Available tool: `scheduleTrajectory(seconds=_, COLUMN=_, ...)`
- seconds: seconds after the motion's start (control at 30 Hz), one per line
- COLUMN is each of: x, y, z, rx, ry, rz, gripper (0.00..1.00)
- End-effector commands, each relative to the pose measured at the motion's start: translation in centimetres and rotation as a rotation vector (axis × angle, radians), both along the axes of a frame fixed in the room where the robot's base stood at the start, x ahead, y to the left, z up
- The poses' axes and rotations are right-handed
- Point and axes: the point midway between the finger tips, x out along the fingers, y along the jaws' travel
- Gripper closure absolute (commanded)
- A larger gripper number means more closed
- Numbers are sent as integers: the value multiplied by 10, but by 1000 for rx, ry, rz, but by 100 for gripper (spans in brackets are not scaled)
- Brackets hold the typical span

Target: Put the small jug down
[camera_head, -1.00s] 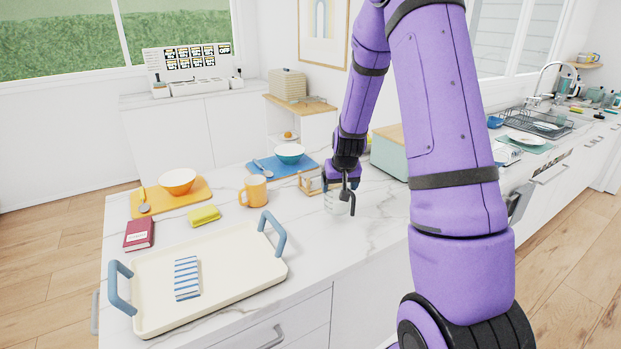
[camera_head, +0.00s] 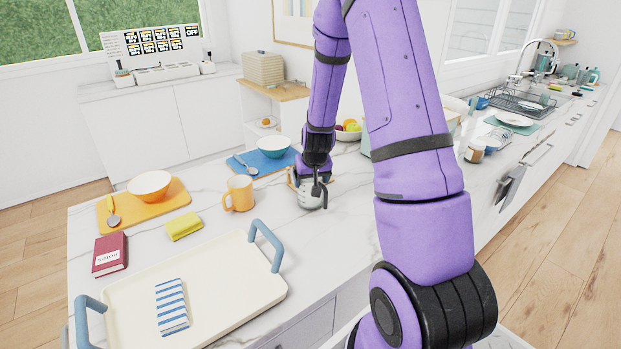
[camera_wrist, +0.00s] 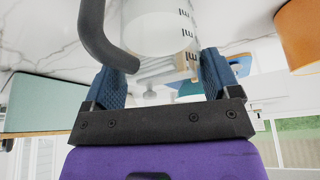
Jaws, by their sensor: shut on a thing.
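The small jug (camera_head: 312,195) is clear glass with a dark grey handle. In the wrist view, the jug (camera_wrist: 165,28) shows dark measuring marks, and its handle curves down at the left. My gripper (camera_head: 314,177) points down over it from the arm in the head view. The blue fingers of my gripper (camera_wrist: 162,76) are on either side of the jug and shut on it. The jug looks upright and at or close to the white marble counter (camera_head: 215,222). I cannot tell whether its base touches, and part of it is hidden by the gripper.
An orange mug (camera_head: 239,193) stands left of the jug. Behind are a blue mat (camera_head: 247,165) with a teal bowl (camera_head: 274,147) and a fruit bowl (camera_head: 348,134). A cream tray (camera_head: 215,290) with blue handles lies in front. A yellow sponge (camera_head: 184,226) lies farther left.

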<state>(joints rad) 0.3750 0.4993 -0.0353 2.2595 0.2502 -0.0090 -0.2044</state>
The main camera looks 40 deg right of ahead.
Motion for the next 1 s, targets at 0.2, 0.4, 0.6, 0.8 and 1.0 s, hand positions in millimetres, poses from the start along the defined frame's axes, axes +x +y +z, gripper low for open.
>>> scheduleTrajectory(seconds=0.2, x=-1, y=2, z=-6, rx=0, ry=-1, rz=-1, gripper=65)
scheduleTrajectory(seconds=0.4, x=-1, y=2, z=-7, rx=0, ry=0, rz=-1, gripper=65)
scheduleTrajectory(seconds=0.6, x=-1, y=2, z=-9, rx=0, ry=0, rz=-1, gripper=0)
scheduleTrajectory(seconds=0.8, x=-1, y=2, z=-9, rx=0, ry=0, rz=-1, gripper=0)
scheduleTrajectory(seconds=1.0, x=-4, y=4, z=4, rx=-1, ry=-2, rz=1, gripper=0)
